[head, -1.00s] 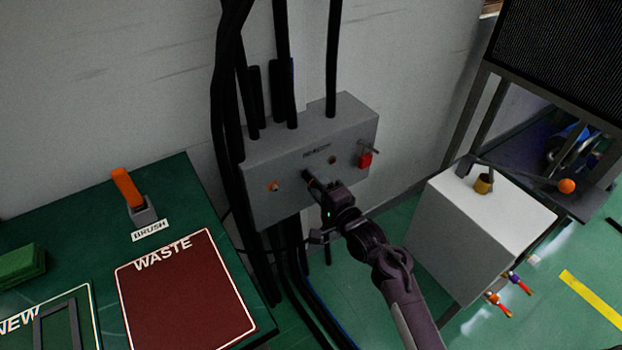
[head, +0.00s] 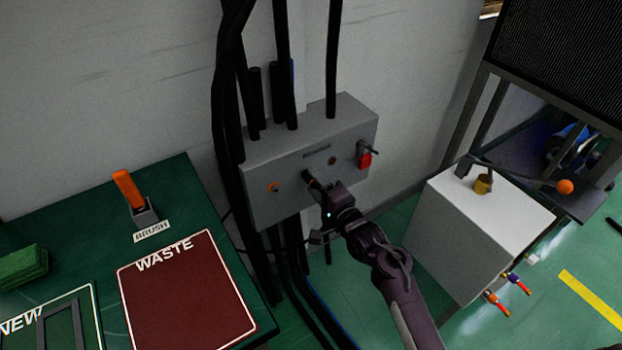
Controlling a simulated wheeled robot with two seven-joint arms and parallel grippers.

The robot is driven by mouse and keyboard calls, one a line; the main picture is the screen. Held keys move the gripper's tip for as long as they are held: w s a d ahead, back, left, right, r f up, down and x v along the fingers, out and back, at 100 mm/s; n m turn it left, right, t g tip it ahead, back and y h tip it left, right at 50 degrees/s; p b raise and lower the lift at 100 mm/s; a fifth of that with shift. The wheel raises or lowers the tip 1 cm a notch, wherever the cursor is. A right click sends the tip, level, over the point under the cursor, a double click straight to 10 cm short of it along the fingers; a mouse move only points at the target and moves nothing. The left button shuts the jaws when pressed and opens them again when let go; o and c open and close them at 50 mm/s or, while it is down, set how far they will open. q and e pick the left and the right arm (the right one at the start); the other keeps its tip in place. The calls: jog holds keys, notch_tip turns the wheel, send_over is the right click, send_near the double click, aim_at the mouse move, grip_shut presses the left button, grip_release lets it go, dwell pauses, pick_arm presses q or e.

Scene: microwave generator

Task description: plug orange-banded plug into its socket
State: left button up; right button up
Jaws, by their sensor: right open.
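The grey wall box (head: 270,212) has a small orange fitting (head: 273,187) on the left of its front face. Right of that, a short dark piece (head: 308,177) with a trace of orange stands out from the face; it looks like the orange-banded plug, but it is small and partly covered. My right gripper (head: 321,189) is open, just in front of and below this piece. The gripper hides the spot behind it, so I cannot tell whether the fingers touch the piece or how deep it sits. My left gripper is not in view.
A red switch (head: 365,159) sits at the box's right end. Thick black cables (head: 229,100) run along its left side. A green bench (head: 190,185) with a brush holder (head: 143,213) is at left; a white-topped cabinet (head: 455,245) stands at right.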

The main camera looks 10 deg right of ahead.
aim_at(319, 188)
jog(key=shift+p, duration=0.35)
dwell(0.4)
grip_shut()
jog(key=shift+s, duration=0.1)
jog(key=shift+p+v, duration=1.1)
jog(key=shift+v, duration=0.35)
jog(key=shift+p+v, duration=0.95)
jog(key=shift+v, duration=0.55)
